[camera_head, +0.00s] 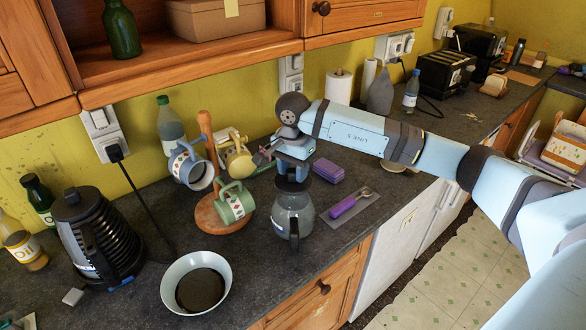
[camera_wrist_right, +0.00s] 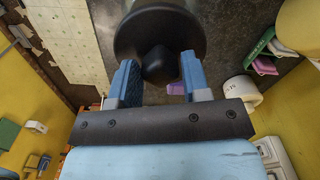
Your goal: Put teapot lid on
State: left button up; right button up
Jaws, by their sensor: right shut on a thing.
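The teapot (camera_head: 293,218) is a grey-blue pot standing upright near the counter's front, with its dark handle toward me. My right gripper (camera_head: 293,168) points down over it, shut on the black knob of the dark round lid (camera_head: 292,187). In the right wrist view, the lid (camera_wrist_right: 128,38) is a black disc with its knob between the two blue fingers of the gripper (camera_wrist_right: 160,72). The lid is at the teapot's mouth; I cannot tell whether it touches the rim. The teapot's opening is hidden. My left gripper is not in view.
Left of the teapot stands a wooden mug tree (camera_head: 206,135) with a green mug (camera_head: 236,204). A bowl (camera_head: 168,292) and black kettle (camera_head: 95,240) are farther left.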

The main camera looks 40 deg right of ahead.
aim_at(293, 185)
jog(key=shift+f+b, duration=1.5)
jog(key=shift+f, duration=0.5)
jog(key=shift+b, duration=0.35)
jog(key=shift+f+b, duration=0.8)
jog(key=shift+f, duration=0.1)
jog(key=o, duration=1)
jog(key=shift+r, duration=0.3)
jog(key=shift+r+p, duration=0.95)
jog(key=shift+r, duration=1)
